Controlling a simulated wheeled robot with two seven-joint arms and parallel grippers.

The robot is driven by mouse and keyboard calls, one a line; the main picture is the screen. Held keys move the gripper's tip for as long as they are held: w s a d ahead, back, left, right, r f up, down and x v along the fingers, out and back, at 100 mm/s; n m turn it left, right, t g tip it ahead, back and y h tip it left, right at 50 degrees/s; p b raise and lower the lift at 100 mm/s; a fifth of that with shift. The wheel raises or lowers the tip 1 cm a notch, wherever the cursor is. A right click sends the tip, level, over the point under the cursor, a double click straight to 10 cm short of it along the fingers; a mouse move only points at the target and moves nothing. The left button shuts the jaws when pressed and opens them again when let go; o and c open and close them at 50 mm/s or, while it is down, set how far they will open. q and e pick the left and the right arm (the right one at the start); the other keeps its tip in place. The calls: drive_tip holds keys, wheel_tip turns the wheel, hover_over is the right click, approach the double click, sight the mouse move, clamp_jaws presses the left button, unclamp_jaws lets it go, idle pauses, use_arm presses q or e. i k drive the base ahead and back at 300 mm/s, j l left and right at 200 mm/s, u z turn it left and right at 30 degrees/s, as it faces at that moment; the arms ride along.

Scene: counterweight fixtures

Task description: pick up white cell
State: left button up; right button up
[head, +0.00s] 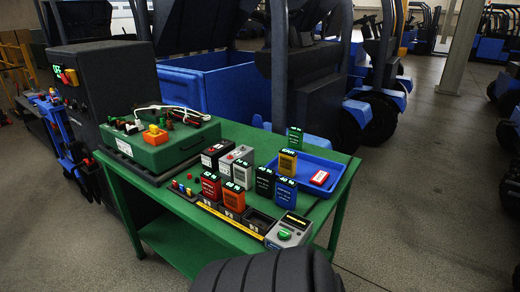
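Neither of my grippers shows in the head view.
Black (264,183), blue (286,193), yellow (288,163) and green (294,139) cells stand to the right. A blue tray (334,164) holds a red item. A slotted fixture (258,220) and a button box (288,231) line the front. A green case (160,148) with wires occupies the left.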

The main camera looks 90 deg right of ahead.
sight(242, 170)
drive_tip(key=i+l+z, duration=0.1)
drive_tip(key=z, duration=0.4)
drive_tip(key=i+z, duration=0.3)
drive_tip(key=z, duration=0.2)
drive_tip(key=i+j+z, duration=0.15)
drive_tip(key=z, duration=0.35)
drive_tip(key=i+j+z, duration=0.15)
drive_tip(key=z, duration=0.35)
drive_tip(key=i+j+z, duration=0.25)
drive_tip(key=z, duration=0.2)
drive_tip(key=i+j+z, duration=0.1)
drive_tip(key=j+z, duration=0.2)
drive_tip(key=z, duration=0.2)
